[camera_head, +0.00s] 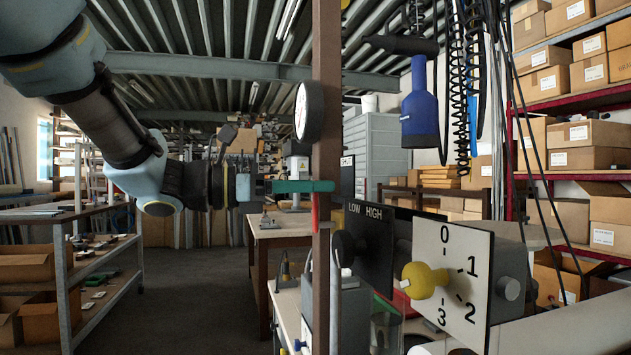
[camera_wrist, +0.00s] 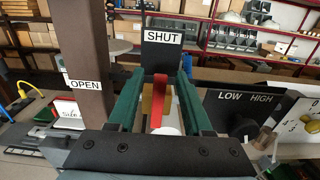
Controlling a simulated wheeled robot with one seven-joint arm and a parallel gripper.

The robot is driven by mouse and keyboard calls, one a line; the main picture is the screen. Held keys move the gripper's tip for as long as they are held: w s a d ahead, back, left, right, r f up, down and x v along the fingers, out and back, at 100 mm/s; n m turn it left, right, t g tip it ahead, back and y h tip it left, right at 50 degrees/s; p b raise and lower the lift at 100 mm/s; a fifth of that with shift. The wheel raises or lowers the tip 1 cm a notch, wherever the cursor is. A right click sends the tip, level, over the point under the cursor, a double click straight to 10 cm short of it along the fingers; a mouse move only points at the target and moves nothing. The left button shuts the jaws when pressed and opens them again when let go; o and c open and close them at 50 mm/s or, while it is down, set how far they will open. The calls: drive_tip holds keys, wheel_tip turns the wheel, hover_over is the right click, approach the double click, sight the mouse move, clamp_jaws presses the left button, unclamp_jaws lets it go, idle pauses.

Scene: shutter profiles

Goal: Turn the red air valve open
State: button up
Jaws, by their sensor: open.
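The red air valve handle (camera_head: 315,212) shows in the head view as a narrow red strip just below my gripper's green fingers, beside the brown post. In the wrist view the red handle (camera_wrist: 160,100) lies between my two green fingers, pointing toward the "SHUT" sign (camera_wrist: 164,40). A yellowish part and a white rounded part show beside and under it.
The brown post (camera_head: 326,120) stands close to my fingers and carries a round gauge (camera_head: 309,112). To the right are a black "LOW HIGH" panel (camera_head: 371,245) with a black knob and a white dial plate (camera_head: 455,300) with a yellow knob. A blue tool (camera_head: 420,110) hangs above.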

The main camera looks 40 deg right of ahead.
drive_tip(key=shift+s+d, duration=0.15)
drive_tip(key=shift+d, duration=0.2)
drive_tip(key=shift+c, duration=0.3)
clamp_jaws()
idle(1.0)
